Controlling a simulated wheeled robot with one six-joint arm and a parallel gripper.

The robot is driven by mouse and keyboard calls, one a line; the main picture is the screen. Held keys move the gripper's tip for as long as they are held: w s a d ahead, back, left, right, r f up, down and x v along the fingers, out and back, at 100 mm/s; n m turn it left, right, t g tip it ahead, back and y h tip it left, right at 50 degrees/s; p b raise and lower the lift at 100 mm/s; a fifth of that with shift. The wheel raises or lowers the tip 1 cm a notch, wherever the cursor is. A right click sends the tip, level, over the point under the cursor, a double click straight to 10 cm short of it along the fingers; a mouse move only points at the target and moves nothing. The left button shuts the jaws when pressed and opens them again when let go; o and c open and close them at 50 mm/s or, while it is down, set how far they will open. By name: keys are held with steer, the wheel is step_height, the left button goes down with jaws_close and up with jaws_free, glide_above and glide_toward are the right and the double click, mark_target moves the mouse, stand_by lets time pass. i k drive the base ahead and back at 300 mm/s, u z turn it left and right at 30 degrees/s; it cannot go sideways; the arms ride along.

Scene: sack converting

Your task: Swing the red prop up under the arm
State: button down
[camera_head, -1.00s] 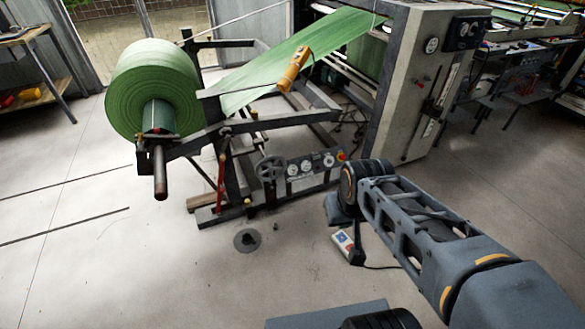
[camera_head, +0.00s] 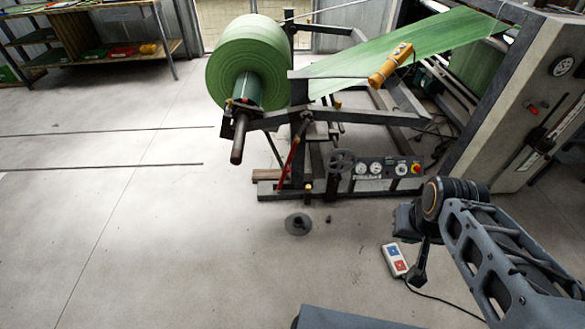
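The red prop (camera_head: 289,162) is a thin red bar on the unwind stand. It slants down and left from near the black arm (camera_head: 270,121) to near the stand's foot. Whether its top touches the arm is too small to tell. The black arm runs beside the green roll (camera_head: 246,62), whose core sticks out toward me. My gripper (camera_head: 418,272) seems to be the dark end below my arm's joint at the lower right. It is well apart from the prop, and its fingers cannot be made out.
A white pendant (camera_head: 395,260) with coloured buttons and a cable is beside my arm's end. A dark round piece (camera_head: 298,224) lies on the floor before the stand. A handwheel (camera_head: 342,161) and gauge panel (camera_head: 388,169) are right of the prop. Floor at left is clear.

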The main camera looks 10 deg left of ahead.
mark_target(287, 170)
steer(key=u, duration=0.05)
steer(key=k, duration=0.6)
steer(key=u, duration=0.6)
steer(key=i, duration=0.85)
steer(key=u, duration=0.5)
steer(key=i, duration=0.95)
steer(key=z, duration=0.25)
